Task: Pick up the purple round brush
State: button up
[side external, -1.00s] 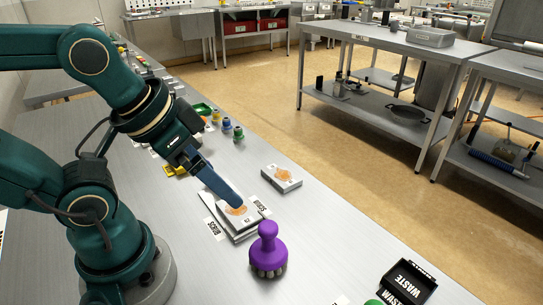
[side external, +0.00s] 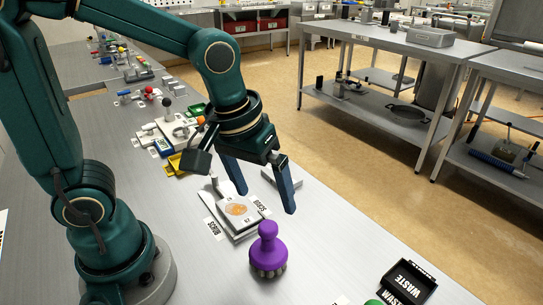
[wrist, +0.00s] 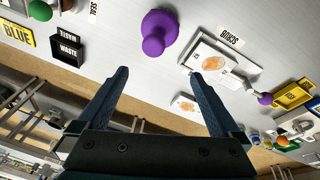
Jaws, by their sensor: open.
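The purple round brush (side external: 268,247) stands upright on the steel bench, knob up and bristles down, near the front of the side view. It also shows at the top middle of the wrist view (wrist: 158,30). My gripper (side external: 265,202) is open, its two blue fingers spread and pointing down. In the side view it hangs above the bench, behind and higher than the brush, with nothing between the fingers. In the wrist view the fingers (wrist: 163,95) point towards the brush, which lies beyond their tips. The gripper does not touch the brush.
A grey box with an orange-marked card (side external: 238,211) lies beside the brush. A smaller grey box (side external: 282,178) sits partly behind a finger. A black WASTE bin (side external: 408,283) stands at front right, a green knob (wrist: 40,11) near it.

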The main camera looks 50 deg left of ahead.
aim_at(268, 226)
jog(key=f+g, duration=0.1)
jog(key=f, duration=0.1)
jog(key=d+f, duration=0.1)
jog(key=f, duration=0.1)
jog(key=d+f+g, duration=0.1)
jog(key=shift+s+d+f+g, duration=0.1)
jog(key=shift+f+g, duration=0.2)
jog(key=shift+f, duration=0.1)
jog(key=shift+s+f+m, duration=0.15)
jog(key=shift+f+m, duration=0.15)
jog(key=shift+f, duration=2.5)
jog(key=c, duration=1.2)
